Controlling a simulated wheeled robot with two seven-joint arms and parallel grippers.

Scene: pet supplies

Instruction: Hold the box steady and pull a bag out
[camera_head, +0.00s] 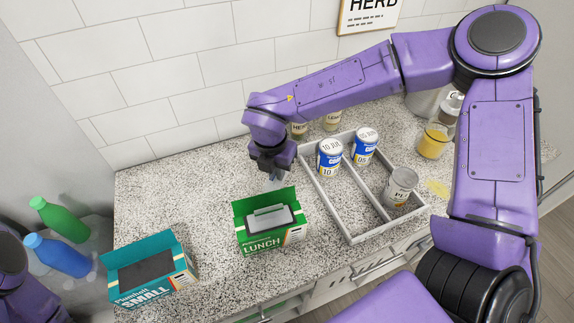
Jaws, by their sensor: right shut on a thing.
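A green box (260,241) labelled LUNCH stands open-topped on the speckled counter. A pale grey bag (268,219) with a raised top edge shows inside it. A teal box (133,290) labelled SMALL stands at the lower left, with a dark top opening. My left arm shows only at the lower left edge; its gripper is out of view.
A grey divided tray (330,203) holding several cans stands just right of the green box. Green (60,219) and blue (57,255) bottles are at far left. A yellow-filled jar (433,142) stands at right. The counter between the boxes is clear.

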